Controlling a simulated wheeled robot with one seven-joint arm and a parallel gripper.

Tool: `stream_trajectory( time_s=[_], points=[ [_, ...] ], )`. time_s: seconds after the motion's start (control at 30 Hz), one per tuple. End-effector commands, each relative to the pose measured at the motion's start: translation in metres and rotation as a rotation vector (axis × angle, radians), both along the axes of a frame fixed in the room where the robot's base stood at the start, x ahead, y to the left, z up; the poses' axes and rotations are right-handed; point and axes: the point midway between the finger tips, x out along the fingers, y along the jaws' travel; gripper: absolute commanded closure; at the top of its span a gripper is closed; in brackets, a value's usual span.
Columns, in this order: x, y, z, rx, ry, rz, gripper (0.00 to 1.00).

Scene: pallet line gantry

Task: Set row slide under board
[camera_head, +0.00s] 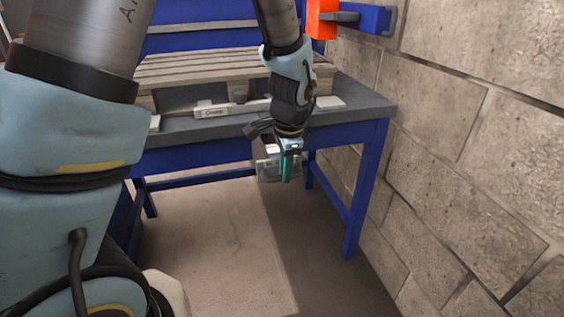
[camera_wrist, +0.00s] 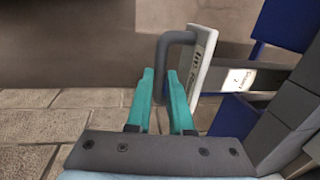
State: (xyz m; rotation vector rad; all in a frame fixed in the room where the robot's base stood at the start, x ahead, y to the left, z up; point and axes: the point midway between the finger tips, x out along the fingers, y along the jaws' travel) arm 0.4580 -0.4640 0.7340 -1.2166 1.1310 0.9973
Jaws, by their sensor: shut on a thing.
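My gripper (camera_head: 287,168) hangs in front of the blue-legged table, below the level of its top. Its teal fingers (camera_wrist: 161,82) are shut on the dark bent handle (camera_wrist: 177,38) of a white labelled plate (camera_wrist: 202,66). The plate also shows in the head view (camera_head: 269,171), partly behind the fingers. Its small print is not readable, so I cannot confirm it is the row slide. A slatted wooden pallet (camera_head: 200,67) lies on the table. I cannot tell which piece is the board.
An orange block (camera_head: 321,18) hangs above. A block wall (camera_head: 460,140) bounds the right. The floor (camera_head: 215,230) before the table is clear.

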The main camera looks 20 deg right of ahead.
Motion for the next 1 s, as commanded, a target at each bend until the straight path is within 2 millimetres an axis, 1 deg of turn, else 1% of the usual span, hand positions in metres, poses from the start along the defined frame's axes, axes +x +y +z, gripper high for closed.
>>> stream_trajectory(
  time_s=[0.1,0.33,0.37,0.6,0.63,0.87,0.97,1.0],
  points=[
    [-0.005,0.0,0.001,-0.003,-0.002,-0.001,1.0],
    [-0.004,0.0,0.0,-0.004,-0.002,-0.001,1.0],
    [-0.004,0.0,0.0,-0.004,-0.003,-0.001,0.79],
    [-0.004,0.0,0.0,-0.002,-0.002,0.0,0.52],
    [-0.004,0.0,0.0,-0.002,-0.002,0.0,0.5],
    [-0.004,0.0,0.001,-0.002,-0.002,0.0,0.5],
    [-0.005,0.0,0.007,-0.004,-0.003,-0.001,0.5],
    [-0.005,0.0,0.011,-0.005,-0.003,0.0,0.5]
  ],
)
